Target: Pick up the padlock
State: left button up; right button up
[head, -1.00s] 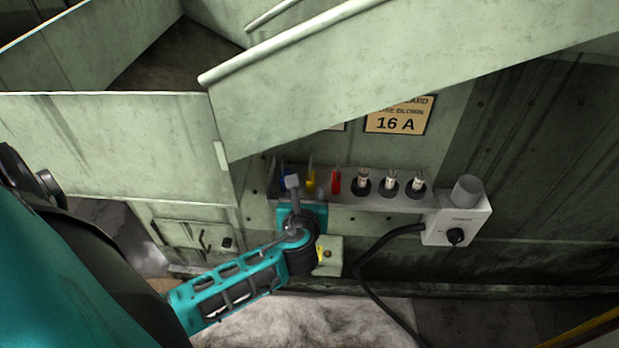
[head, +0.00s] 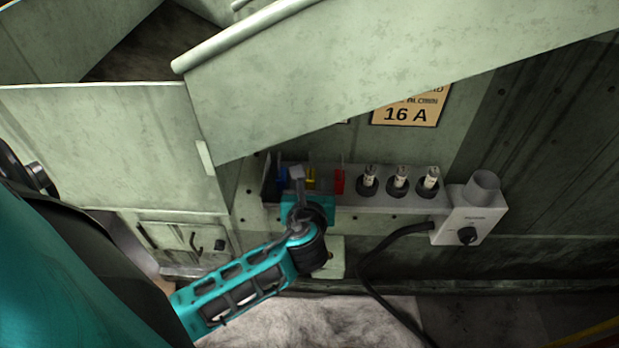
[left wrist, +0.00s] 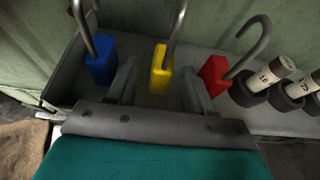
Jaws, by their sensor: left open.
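Three padlocks stand in a row in a grey tray on the machine: blue (left wrist: 102,62), yellow (left wrist: 161,68) and red (left wrist: 214,74), each with a tall metal shackle. In the head view the blue (head: 283,180), yellow (head: 311,176) and red (head: 339,182) ones show small at the left part of the tray. My left gripper (left wrist: 160,88) is open, its two fingers spread to either side of the yellow padlock's line. I cannot tell whether they touch it. In the head view this gripper (head: 298,174) partly covers the blue and yellow padlocks. My right gripper is out of view.
Several dark-based fuses (head: 400,182) stand to the right of the padlocks in the grey tray (head: 385,203). A grey switch box (head: 468,225) with a black cable (head: 372,262) is at the tray's right end. A slanted green panel (head: 300,80) hangs above.

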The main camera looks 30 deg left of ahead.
aim_at(310, 181)
pick_arm(q)
grip_shut()
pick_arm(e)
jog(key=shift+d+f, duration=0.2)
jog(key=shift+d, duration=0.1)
pick_arm(q)
notch_tip(310, 181, up, 10)
jog(key=p, duration=0.3)
jog(key=shift+p, duration=0.4)
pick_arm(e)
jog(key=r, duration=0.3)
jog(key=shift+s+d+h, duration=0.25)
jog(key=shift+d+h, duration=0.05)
pick_arm(q)
jog(key=shift+s+d, duration=0.1)
jog(key=shift+d, duration=0.05)
